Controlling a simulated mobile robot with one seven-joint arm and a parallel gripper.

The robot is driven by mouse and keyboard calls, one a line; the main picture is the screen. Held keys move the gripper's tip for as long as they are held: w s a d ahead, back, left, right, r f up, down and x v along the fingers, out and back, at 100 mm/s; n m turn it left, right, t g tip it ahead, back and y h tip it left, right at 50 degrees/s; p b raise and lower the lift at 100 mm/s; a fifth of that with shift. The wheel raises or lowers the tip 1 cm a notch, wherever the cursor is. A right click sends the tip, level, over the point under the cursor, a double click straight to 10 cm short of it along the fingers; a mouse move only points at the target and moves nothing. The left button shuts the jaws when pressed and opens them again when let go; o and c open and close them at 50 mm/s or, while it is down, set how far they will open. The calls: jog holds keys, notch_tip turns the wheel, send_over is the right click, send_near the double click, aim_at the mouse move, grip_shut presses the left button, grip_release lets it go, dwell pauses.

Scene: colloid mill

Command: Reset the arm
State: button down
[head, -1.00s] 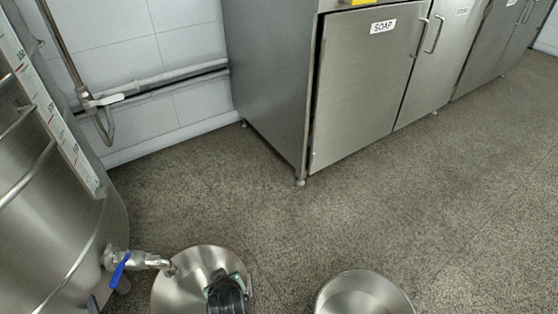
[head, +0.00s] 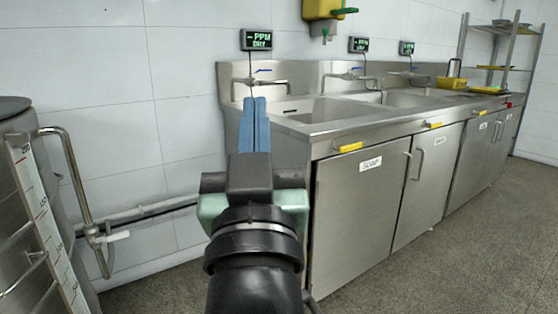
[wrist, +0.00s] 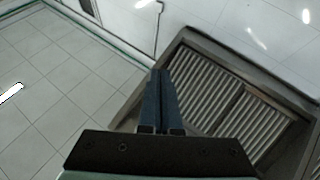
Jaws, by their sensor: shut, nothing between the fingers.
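My gripper (head: 254,124) is raised in the middle of the head view, its two blue fingers together and pointing up, with nothing between them. In the picture the fingertips overlap the left end of the steel sink unit. The wrist view also shows my gripper (wrist: 161,98) with its blue fingers side by side and empty. Beyond the fingers there, a dark-framed slatted panel (wrist: 230,105) and white tiles (wrist: 60,75) show.
A steel sink counter (head: 360,128) with a cabinet door labelled SOAP (head: 358,215) stands to the right. A steel tank (head: 35,200) with a level scale and a pipe (head: 75,190) are at the left. A yellow dispenser (head: 323,9) hangs on the wall. Grey floor (head: 460,255) is clear at front right.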

jog(key=s+d+r+m+t+h+p, duration=0.1)
jog(key=s+d+r+t, duration=0.2)
jog(key=s+r, duration=0.75)
notch_tip(320, 180, up, 38)
jog(key=p, duration=3.8)
jog(key=shift+w+a+r+t, duration=0.15)
jog(key=shift+w+a+t, duration=0.05)
jog(key=shift+a+t, duration=0.1)
